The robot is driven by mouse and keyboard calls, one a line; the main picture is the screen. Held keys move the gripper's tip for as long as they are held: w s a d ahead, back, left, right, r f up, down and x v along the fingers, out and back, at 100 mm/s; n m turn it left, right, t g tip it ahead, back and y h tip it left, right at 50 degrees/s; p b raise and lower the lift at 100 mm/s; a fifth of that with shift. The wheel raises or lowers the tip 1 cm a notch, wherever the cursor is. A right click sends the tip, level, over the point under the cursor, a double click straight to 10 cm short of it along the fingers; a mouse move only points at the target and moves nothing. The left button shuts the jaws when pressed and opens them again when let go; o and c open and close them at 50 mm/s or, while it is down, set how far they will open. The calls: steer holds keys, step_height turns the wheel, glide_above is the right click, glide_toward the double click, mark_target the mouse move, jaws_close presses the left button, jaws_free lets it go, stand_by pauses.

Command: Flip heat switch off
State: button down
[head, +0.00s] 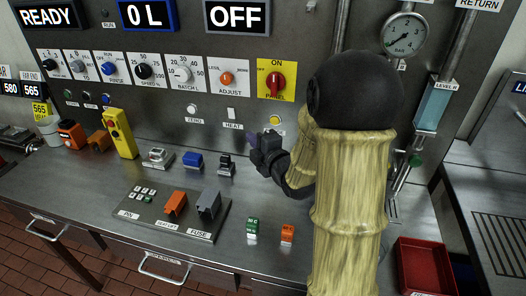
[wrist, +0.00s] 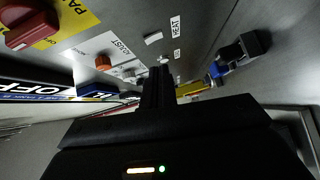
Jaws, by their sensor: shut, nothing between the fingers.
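The heat switch (head: 231,113) is a small white rocker on the upright steel panel, just above its HEAT label (head: 232,126). In the wrist view the white switch (wrist: 153,38) sits near the top, beside the HEAT label (wrist: 175,27). I cannot tell its on or off position. My gripper (head: 262,145) is in front of the panel, to the lower right of the switch in the head view. Its dark fingers (wrist: 158,85) are shut and empty, and appear apart from the switch. My forearm covers the panel to the right.
A round white ZERO button (head: 193,107) is left of the switch. A yellow plate with a red PANEL knob (head: 276,81) is up to the right. Several small devices, including a blue one (head: 192,161), stand on the steel counter (head: 90,205). A red tray (head: 425,268) is at right.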

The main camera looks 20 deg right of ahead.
steer(key=shift+b+v, duration=1.05)
steer(key=shift+v, duration=1.5)
steer(key=shift+w, duration=0.1)
